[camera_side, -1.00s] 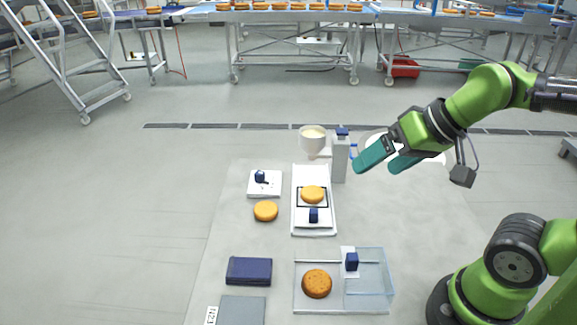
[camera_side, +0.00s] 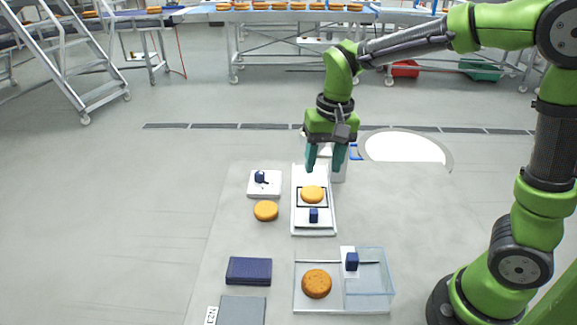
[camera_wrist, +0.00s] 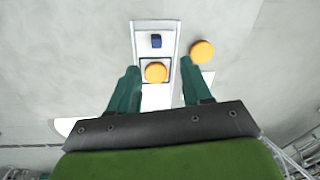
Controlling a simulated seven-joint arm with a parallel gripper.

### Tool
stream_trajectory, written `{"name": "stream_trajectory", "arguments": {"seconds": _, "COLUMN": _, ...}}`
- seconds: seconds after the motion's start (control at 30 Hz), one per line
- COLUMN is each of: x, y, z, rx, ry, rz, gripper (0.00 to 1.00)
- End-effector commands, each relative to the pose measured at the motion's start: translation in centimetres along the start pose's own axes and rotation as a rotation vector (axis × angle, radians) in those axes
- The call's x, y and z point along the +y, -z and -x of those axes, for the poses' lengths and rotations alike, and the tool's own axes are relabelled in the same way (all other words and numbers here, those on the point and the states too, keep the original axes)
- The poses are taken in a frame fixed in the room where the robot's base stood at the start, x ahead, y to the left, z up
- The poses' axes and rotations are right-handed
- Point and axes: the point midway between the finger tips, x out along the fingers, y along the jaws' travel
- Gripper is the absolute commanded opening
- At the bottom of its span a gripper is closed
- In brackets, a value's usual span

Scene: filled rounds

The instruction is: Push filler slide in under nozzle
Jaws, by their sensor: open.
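The filler slide, a white tray on a white track (camera_side: 327,228), carries a round orange-brown biscuit (camera_side: 312,194) in a dark-edged square. A dark blue knob (camera_side: 314,215) stands on the slide at its near end. My gripper (camera_side: 326,168) is open, pointing down above the far end of the track. In the wrist view, the biscuit (camera_wrist: 156,72) shows between my spread fingers and the blue knob (camera_wrist: 156,41) lies beyond it. The fingers hold nothing. The nozzle and its cup are hidden behind my gripper; part of the grey-white post (camera_side: 339,172) shows beside it.
Left of the track are a white plate with a blue knob (camera_side: 260,177) and a loose round biscuit (camera_side: 266,211). Nearer are a dark blue block (camera_side: 249,271), a grey pad (camera_side: 242,310) and a clear box (camera_side: 372,290) beside another biscuit (camera_side: 317,284). The table's right side is clear.

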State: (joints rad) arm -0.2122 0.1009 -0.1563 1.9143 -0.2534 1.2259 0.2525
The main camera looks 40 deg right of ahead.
Motion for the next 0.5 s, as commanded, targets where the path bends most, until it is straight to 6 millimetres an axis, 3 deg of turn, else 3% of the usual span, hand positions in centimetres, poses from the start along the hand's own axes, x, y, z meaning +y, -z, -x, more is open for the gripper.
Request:
{"name": "stream_trajectory", "arguments": {"seconds": 0.1, "x": -0.7, "y": 2.0, "z": -0.9, "rx": -0.022, "ry": -0.075, "rz": -0.094, "gripper": 0.49}}
{"name": "stream_trajectory", "arguments": {"seconds": 0.2, "x": -0.8, "y": 2.9, "z": 0.1, "rx": -0.014, "ry": -0.094, "rz": -0.174, "gripper": 0.49}}
{"name": "stream_trajectory", "arguments": {"seconds": 0.37, "x": -0.5, "y": 2.5, "z": -0.7, "rx": -0.027, "ry": -0.105, "rz": -0.216, "gripper": 0.49}}
{"name": "stream_trajectory", "arguments": {"seconds": 0.5, "x": -0.2, "y": 2.3, "z": -3.0, "rx": -0.029, "ry": -0.106, "rz": -0.215, "gripper": 0.49}}
